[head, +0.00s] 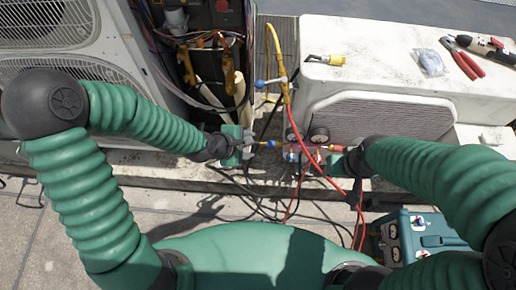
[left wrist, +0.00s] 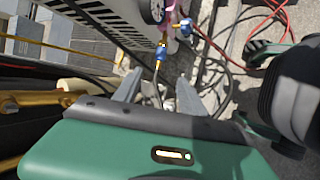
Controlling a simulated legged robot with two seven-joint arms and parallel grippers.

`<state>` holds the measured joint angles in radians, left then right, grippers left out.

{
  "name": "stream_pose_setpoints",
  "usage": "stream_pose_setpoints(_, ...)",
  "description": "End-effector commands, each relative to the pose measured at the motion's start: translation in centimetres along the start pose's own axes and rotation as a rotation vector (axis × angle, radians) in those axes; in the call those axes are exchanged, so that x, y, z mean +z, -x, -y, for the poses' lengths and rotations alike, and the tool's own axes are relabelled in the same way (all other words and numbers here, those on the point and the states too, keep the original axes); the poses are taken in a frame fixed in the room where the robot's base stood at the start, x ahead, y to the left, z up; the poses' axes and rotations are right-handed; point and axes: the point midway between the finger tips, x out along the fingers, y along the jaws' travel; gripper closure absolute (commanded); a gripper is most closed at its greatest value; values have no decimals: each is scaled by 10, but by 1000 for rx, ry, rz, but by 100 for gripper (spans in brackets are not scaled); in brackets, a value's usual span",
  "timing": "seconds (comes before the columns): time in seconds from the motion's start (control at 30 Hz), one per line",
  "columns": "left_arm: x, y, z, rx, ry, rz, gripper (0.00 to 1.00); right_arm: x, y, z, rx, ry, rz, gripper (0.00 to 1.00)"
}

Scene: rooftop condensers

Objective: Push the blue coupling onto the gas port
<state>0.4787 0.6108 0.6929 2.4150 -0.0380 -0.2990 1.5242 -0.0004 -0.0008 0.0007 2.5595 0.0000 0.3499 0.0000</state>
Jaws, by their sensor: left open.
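A small blue coupling (head: 271,144) with a brass end shows at the left side of the gauge manifold (head: 292,152). It also shows in the left wrist view (left wrist: 161,53), just beyond my fingertips. My left gripper (head: 249,144) is beside it on the left, with its jaws apart; in the left wrist view its two grey fingers (left wrist: 157,88) stand apart with a thin dark hose behind them. I cannot tell whether they touch the coupling. My right gripper (head: 341,158) is at the manifold's right side; its fingers are too hidden to judge. I cannot make out the gas port clearly.
Another blue fitting (head: 260,84) sits on the yellow hose side. A white condenser (head: 400,90) stands right, with red pliers (head: 466,64) and a plastic bag (head: 430,62) on top. An opened unit (head: 205,60) stands left. Red and black hoses hang below. A teal case (head: 425,238) sits lower right.

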Motion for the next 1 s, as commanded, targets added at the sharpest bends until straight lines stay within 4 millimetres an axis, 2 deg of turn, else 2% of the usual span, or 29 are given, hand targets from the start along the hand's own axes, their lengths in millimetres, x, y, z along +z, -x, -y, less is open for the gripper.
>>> stream_pose_setpoints(0.03,0,-18,4,-2,-6,3,51,3,-13,0,0,-1,1,51)
stream_pose_setpoints(0.1,1,-36,5,-4,-8,1,51,6,-22,0,0,-1,1,51)
stream_pose_setpoints(0.5,-1,-124,4,-3,-6,1,51,15,-63,0,0,-1,1,51)
stream_pose_setpoints(0.7,0,-142,2,-3,-7,-1,51,17,-69,0,0,-1,1,51)
stream_pose_setpoints(0.97,0,-143,2,-3,-6,-1,51,17,-68,0,0,-1,1,51)
stream_pose_setpoints(1.0,0,-143,2,-3,-6,-1,55,17,-68,0,0,-1,1,51)
